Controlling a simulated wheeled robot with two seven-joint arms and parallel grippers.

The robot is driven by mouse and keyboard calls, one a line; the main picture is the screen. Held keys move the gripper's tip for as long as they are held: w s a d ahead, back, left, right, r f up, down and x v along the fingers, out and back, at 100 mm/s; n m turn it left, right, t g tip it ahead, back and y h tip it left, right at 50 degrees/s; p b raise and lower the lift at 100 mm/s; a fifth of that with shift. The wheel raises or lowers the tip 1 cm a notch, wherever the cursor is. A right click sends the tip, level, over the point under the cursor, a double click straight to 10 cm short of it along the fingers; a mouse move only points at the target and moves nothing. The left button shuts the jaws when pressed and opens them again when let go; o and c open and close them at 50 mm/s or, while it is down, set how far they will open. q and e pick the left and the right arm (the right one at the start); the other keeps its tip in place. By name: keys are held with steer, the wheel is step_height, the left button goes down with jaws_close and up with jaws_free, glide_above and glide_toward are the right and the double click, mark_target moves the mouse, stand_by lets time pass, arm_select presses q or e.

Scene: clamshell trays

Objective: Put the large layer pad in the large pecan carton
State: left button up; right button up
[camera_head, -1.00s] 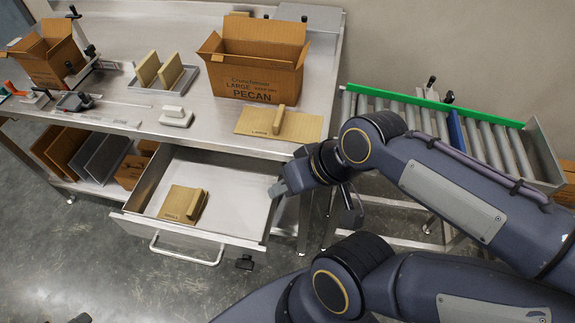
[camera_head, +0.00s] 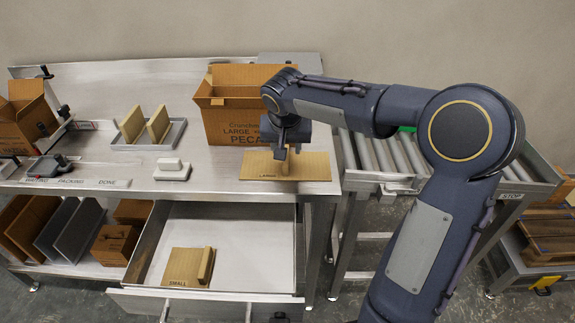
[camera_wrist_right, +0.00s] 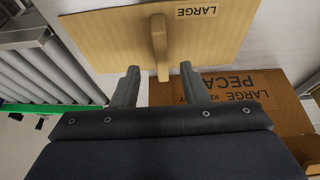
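The large layer pad (camera_head: 318,168) is a flat cardboard sheet marked LARGE, lying on the bench top in front of the large pecan carton (camera_head: 222,124). A raised grip tab stands on the pad; in the right wrist view the pad (camera_wrist_right: 110,40) and its tab (camera_wrist_right: 159,45) lie just beyond the fingertips. My right gripper (camera_wrist_right: 157,72) is open, its two fingers apart with the tab between their lines. In the head view the right gripper (camera_head: 286,150) points down over the pad and hides part of the tab. The carton stands upright with flaps open. My left gripper is out of view.
The open drawer (camera_head: 225,280) below holds a small pad (camera_head: 185,268) marked SMALL. A grey tray (camera_head: 172,138) with two upright pieces and a white block (camera_head: 172,170) stand left on the bench. A roller conveyor (camera_head: 380,155) is at right.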

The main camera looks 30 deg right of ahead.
steer(key=x, duration=0.5)
steer(key=shift+w, duration=0.15)
steer(key=shift+f+b, duration=0.25)
steer(key=shift+b, duration=0.05)
jaws_close()
stand_by(0.3)
